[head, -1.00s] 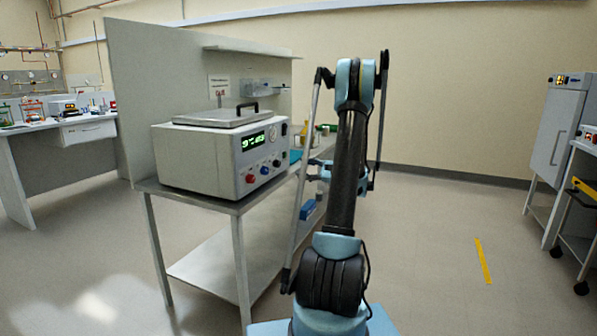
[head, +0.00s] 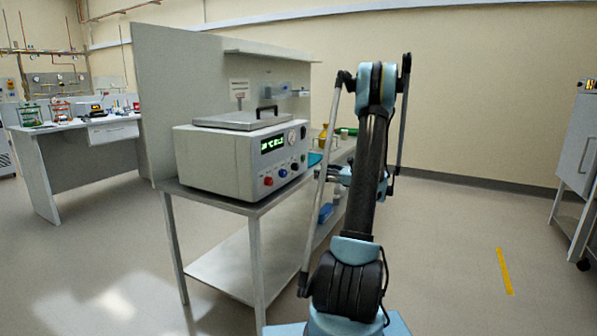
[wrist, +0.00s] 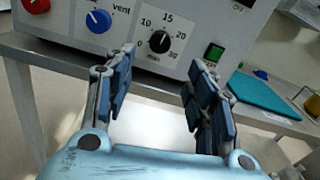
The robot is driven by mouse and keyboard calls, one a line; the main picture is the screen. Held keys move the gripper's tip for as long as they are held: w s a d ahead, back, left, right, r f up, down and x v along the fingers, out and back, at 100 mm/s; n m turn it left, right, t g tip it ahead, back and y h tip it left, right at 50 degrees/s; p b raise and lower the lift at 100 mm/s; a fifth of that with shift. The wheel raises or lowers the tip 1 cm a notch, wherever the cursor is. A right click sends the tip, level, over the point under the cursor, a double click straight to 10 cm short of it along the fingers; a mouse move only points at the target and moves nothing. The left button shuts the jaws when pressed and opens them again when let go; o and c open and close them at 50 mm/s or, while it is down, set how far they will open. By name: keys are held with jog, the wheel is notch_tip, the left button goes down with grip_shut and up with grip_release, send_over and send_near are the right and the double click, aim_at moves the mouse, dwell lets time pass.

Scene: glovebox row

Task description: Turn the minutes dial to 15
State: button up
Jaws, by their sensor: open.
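The minutes dial (wrist: 160,41) is a black knob on the grey front panel of the boxy bench unit (head: 215,160). Printed numbers 10, 15, 20 and 30 ring it, with "min" below. Its small white mark seems to point up and slightly right; the exact setting is too small to read. In the wrist view my gripper (wrist: 163,75) is open and empty. Its two blue-padded fingers stand below and to either side of the dial, apart from it. In the head view my arm hides most of the gripper.
A blue knob (wrist: 98,21) marked "vent" and a red knob (wrist: 36,5) lie left of the dial. A green switch (wrist: 214,53) is to its right. A teal mat (wrist: 265,93) lies on the bench. A grey partition (head: 165,80) stands behind the unit.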

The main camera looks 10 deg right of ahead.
aim_at(297, 167)
jog(key=x, duration=1.2)
jog(key=shift+w+a, duration=0.1)
jog(key=shift+a, duration=0.1)
jog(key=c, duration=1.1)
